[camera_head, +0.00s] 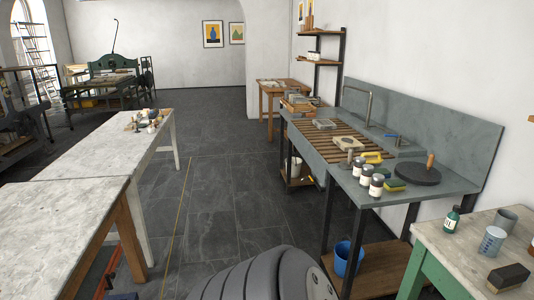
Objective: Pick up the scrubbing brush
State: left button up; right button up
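A brown block with a dark top (508,277), which looks like the scrubbing brush, lies on the pale top of the green-legged table (454,254) at the bottom right. Its bristles cannot be made out clearly. Neither of my grippers is in view. A grey rounded part of my own body shows at the bottom middle, well to the left of the block.
A blue beaker (492,241), a grey cup (506,220) and a green bottle (452,220) stand behind the block. A sink bench (440,190) with jars, a sponge (395,185) and a slatted rack runs along the right wall. Open floor (220,200) lies left of it.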

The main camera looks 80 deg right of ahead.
aim_at(374, 161)
jog(key=z, duration=3.8)
jog(key=i+j+z, duration=0.9)
jog(key=k+l, duration=0.05)
jog(key=k, duration=0.05)
